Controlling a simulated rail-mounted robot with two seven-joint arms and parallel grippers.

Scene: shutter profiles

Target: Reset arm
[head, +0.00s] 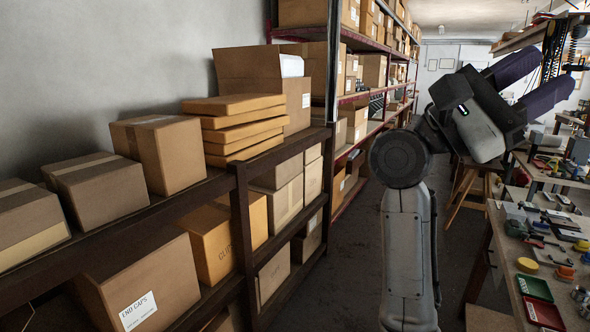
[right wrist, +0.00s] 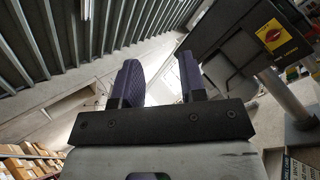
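My right gripper (head: 552,74) is raised at the upper right of the head view, at the end of my bent grey-and-black right arm. Its two purple fingers point up and to the right, spread apart. In the right wrist view the fingers (right wrist: 160,78) stand apart with nothing between them, against the ceiling and wall. The gripper appears clear of everything around it. My left gripper and left arm are not in view.
A dark shelf (head: 220,178) with cardboard boxes lines the left wall. A taller red-edged rack (head: 358,43) stands farther back. Cluttered workbenches (head: 500,262) with trays and small parts stand at the right. The aisle floor (head: 345,270) between looks clear.

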